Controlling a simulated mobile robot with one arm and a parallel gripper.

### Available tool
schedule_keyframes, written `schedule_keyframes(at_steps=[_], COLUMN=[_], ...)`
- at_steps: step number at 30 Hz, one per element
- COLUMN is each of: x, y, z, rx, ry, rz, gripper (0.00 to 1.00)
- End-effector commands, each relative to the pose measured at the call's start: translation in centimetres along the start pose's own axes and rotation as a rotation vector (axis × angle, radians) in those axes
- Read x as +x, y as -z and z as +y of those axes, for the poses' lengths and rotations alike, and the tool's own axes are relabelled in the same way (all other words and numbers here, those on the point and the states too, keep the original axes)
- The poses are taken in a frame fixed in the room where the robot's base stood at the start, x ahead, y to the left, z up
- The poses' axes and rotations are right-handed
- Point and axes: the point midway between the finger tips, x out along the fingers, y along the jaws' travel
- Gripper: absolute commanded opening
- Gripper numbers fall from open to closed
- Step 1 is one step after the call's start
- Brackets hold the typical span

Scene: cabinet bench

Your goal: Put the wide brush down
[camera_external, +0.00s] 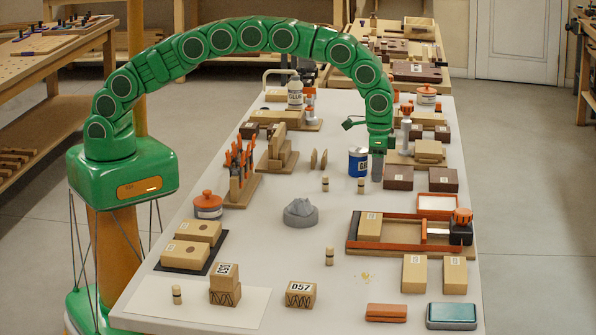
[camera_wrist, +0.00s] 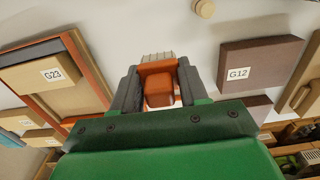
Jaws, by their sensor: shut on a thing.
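The wide brush (camera_wrist: 158,88) has an orange handle and pale bristles in the wrist view. My gripper (camera_wrist: 159,85) is shut on its orange part, with a grey finger on either side. The bristle end points away from the camera, towards the top of the picture. In the external view my gripper (camera_external: 377,170) points down over the right side of the bench (camera_external: 340,235), just right of a blue-and-white can (camera_external: 358,162). I cannot make out the brush there. Whether it touches the bench I cannot tell.
Dark brown blocks (camera_external: 398,177) stand close to the right of my gripper; one marked G12 (camera_wrist: 258,66) shows in the wrist view. An orange-edged tray (camera_external: 385,246) holds a tan block (camera_external: 370,224). A grey lump (camera_external: 300,212) sits mid-bench. Bare surface lies between lump and tray.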

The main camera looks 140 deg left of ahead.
Motion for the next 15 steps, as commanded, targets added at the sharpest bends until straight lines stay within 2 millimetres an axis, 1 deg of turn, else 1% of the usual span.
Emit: schedule_keyframes(at_steps=[1,6,10,15], x=[0.6,1.8,2.4,2.7], y=[0.4,1.5,2.0,2.3], z=[0.0,0.1,0.1,0.2], rx=[0.0,0.0,-0.001,-0.001], ry=[0.0,-0.001,-0.001,-0.001], rz=[0.0,0.002,0.003,0.003], gripper=[0.14,0.14,0.14,0.14])
